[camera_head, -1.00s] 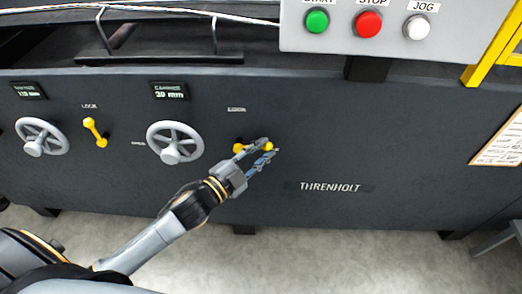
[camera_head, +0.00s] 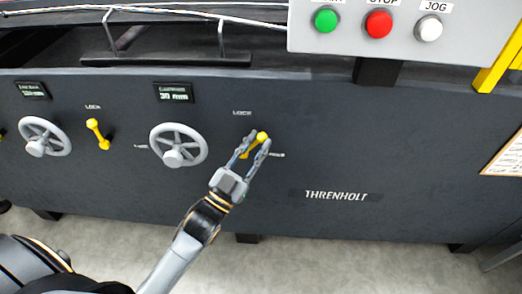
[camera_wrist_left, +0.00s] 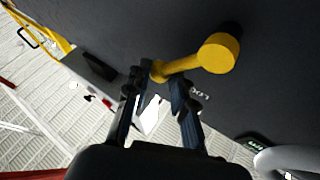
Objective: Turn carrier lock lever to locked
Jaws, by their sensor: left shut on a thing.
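The carrier lock lever (camera_head: 262,136) is yellow and sits right of the carrier handwheel on the dark machine panel. Its arm slants up and to the right, between the LOCK label (camera_head: 242,113) above it and a small label at its right. My left gripper (camera_head: 259,139) reaches up from below and is shut on the lever, a finger on each side of its outer end. The fingers partly hide the lever in the head view. In the left wrist view the lever's round hub (camera_wrist_left: 219,53) shows clear of the fingers. My right gripper is not in view.
The carrier handwheel (camera_head: 178,146) is close left of my gripper, under a display reading 30 mm (camera_head: 173,93). Another yellow lever (camera_head: 97,134) and handwheel (camera_head: 44,138) are farther left. A button box (camera_head: 400,35) overhangs the upper right. The panel around the THRENHOLT lettering (camera_head: 336,196) is clear.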

